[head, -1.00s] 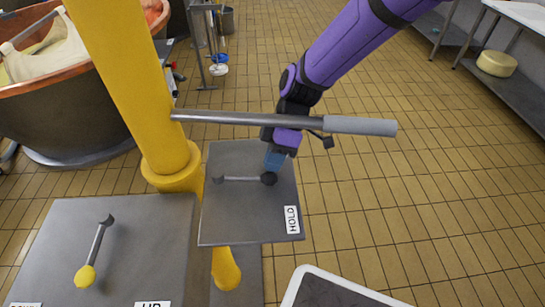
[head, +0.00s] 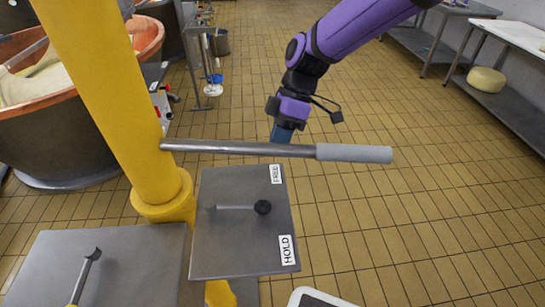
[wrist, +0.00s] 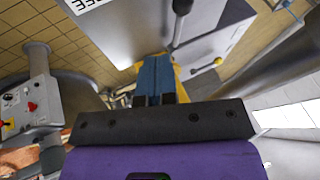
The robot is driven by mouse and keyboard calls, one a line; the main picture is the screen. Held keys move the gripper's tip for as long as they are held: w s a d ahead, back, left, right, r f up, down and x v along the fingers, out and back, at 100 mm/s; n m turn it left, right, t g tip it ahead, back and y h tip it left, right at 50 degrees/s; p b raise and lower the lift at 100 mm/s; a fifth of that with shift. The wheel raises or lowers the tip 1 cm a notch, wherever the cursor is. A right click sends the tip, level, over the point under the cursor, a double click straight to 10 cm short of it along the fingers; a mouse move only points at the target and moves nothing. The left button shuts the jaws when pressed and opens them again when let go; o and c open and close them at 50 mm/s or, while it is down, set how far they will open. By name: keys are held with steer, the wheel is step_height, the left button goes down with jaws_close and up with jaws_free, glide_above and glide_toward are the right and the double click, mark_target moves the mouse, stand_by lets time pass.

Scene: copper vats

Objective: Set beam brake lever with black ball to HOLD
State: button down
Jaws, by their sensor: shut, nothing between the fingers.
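The brake lever with the black ball (head: 263,207) is mounted on a grey panel (head: 225,255). It points right, about midway between the FREE label (head: 277,174) at the panel's upper right and the HOLD label (head: 287,250) at its lower right. My gripper (head: 281,136) is shut and empty, above the panel's far edge and apart from the ball. The grey-handled bar hides its fingertips in the head view. In the wrist view the shut blue fingers (wrist: 154,78) show, with the black ball (wrist: 182,6) at the top edge.
A horizontal bar with a grey grip (head: 353,153) crosses above the panel, in front of my gripper. A yellow post (head: 120,110) stands left. A second panel (head: 130,270) with a yellow-ended lever is lower left. Tiled floor at right is open.

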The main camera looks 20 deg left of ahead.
mark_target(268, 202)
steer(key=shift+g+y, duration=0.3)
steer(key=shift+g, duration=0.3)
steer(key=f, duration=0.3)
steer(key=s+a+f, duration=0.1)
steer(key=f, duration=0.3)
steer(key=s+a+f, duration=0.1)
steer(key=f, duration=0.2)
steer(key=shift+s+f, duration=0.2)
steer(key=shift+s, duration=0.05)
steer(key=s, duration=0.1)
steer(key=s+d, duration=0.1)
steer(key=s, duration=0.1)
steer(key=shift+s+d, duration=0.25)
steer(key=shift+s, duration=0.1)
steer(key=shift+s+d, duration=0.45)
steer(key=shift+s, duration=0.3)
steer(key=shift+s+d, duration=0.45)
steer(key=shift+s, duration=0.3)
steer(key=shift+w, duration=0.1)
